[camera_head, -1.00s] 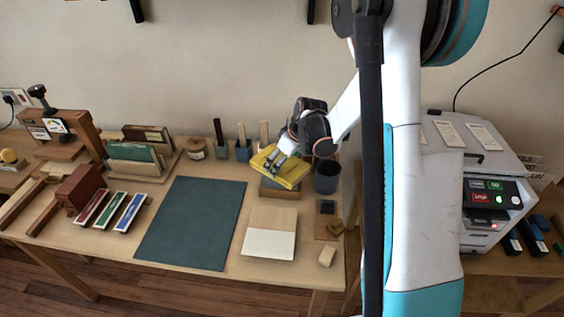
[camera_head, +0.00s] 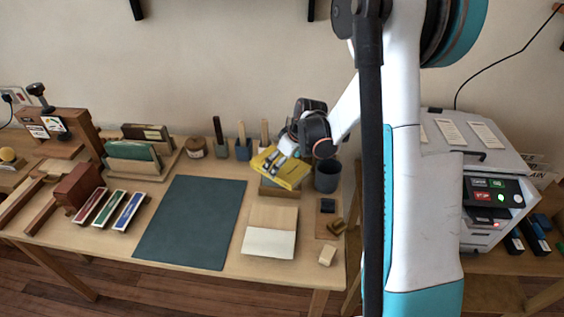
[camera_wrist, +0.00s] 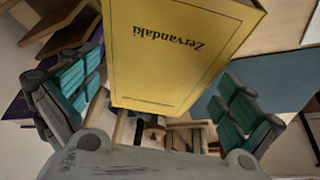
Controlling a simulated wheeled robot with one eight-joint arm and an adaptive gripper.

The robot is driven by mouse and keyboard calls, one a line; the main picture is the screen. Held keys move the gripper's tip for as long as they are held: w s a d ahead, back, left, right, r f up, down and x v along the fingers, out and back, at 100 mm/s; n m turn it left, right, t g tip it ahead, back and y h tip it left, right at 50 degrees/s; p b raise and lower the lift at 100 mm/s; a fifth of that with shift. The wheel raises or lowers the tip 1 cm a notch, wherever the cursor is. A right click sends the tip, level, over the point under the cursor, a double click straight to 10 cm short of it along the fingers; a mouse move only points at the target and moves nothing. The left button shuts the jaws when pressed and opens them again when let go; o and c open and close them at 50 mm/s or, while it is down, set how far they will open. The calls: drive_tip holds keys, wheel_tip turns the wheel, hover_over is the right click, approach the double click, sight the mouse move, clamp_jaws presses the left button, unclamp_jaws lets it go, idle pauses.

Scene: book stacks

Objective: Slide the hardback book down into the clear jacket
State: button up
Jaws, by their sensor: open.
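The yellow hardback book (camera_head: 290,175) lies tilted at the back right of the table, over a wooden holder (camera_head: 273,191). In the wrist view the book (camera_wrist: 175,60) shows its cover with the title "Zervandaki", between my two teal-padded fingers. My gripper (camera_head: 281,157) is at the book's upper side in the head view. In the wrist view my gripper (camera_wrist: 160,85) is open, with a finger spread on each side of the book. I cannot make out the clear jacket; whether the book's lower edge is inside it cannot be told.
A dark grey cup (camera_head: 327,177) stands close to the right of the book. Brush pots (camera_head: 243,150) stand to its left. A cream-and-tan board (camera_head: 270,242) and a dark green mat (camera_head: 192,222) lie in front. A machine (camera_head: 480,170) stands at the right.

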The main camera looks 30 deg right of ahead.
drive_tip(key=shift+r+p, duration=0.55)
drive_tip(key=shift+r, duration=0.05)
drive_tip(key=p+v, duration=0.3)
drive_tip(key=v, duration=0.9)
drive_tip(key=shift+p, duration=0.3)
